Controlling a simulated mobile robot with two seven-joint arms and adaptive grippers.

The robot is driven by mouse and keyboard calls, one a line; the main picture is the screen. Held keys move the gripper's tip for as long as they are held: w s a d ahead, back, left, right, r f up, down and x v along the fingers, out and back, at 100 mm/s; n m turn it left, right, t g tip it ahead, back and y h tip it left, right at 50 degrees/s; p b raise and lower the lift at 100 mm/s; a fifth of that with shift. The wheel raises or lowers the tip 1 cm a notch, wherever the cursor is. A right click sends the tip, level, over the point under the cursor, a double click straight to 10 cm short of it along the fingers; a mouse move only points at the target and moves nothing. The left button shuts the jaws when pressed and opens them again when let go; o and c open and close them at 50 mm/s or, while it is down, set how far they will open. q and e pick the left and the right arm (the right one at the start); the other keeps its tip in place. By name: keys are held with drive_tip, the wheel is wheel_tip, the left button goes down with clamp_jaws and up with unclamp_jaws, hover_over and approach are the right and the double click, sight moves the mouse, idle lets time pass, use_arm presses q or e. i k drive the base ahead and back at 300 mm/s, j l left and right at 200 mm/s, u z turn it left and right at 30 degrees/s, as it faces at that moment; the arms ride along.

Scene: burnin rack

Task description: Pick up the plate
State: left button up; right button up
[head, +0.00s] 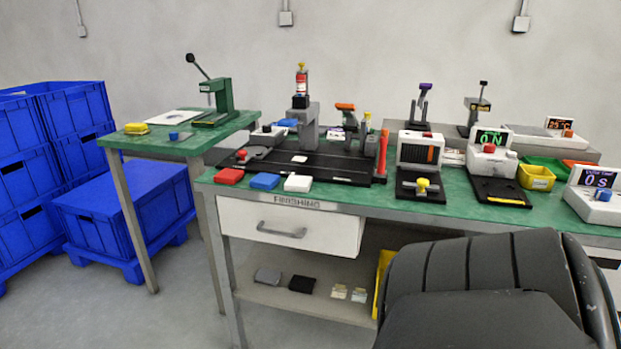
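No single object is clearly marked as the plate, and I cannot tell which flat piece it is. A thin white flat sheet (173,117) lies on the left green table, beside a green lever press (216,102). A small white flat piece (299,159) lies on a black fixture base (335,166) on the main bench. A grey flat piece (268,276) and a black flat piece (302,284) lie on the shelf under the drawer. Neither of my grippers is in view.
The green bench (390,206) carries red, blue and white blocks along its front left, and several devices. A white drawer (290,228) is shut below. Blue crates (110,215) stand at left. A large dark rounded shape (480,290) blocks the lower right.

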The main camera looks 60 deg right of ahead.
sight(294, 184)
drive_tip(key=z, duration=1.65)
